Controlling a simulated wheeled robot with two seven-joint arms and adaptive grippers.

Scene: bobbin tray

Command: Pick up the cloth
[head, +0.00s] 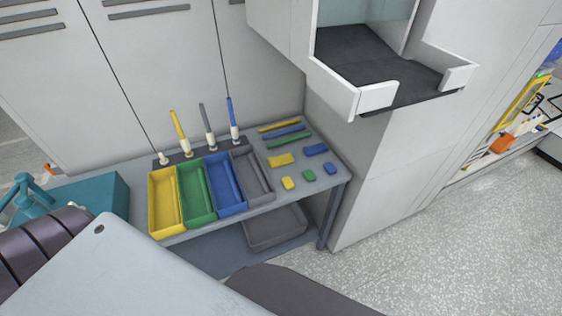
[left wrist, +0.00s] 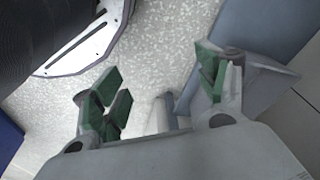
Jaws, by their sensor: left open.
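I cannot make out a cloth in either view. My left gripper (left wrist: 162,88) shows in the left wrist view, open and empty, its green-padded fingers wide apart. Pale speckled floor shows between and beyond the fingers. No gripper shows in the head view, and my right gripper is in neither view.
A grey table (head: 331,172) holds yellow (head: 153,205), green (head: 186,202), blue (head: 240,207) and grey (head: 264,190) trays, upright coloured rods and small blocks. A teal box (head: 112,190) stands left. A dark-floored open compartment (head: 362,58) juts out above. Floor is clear at right.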

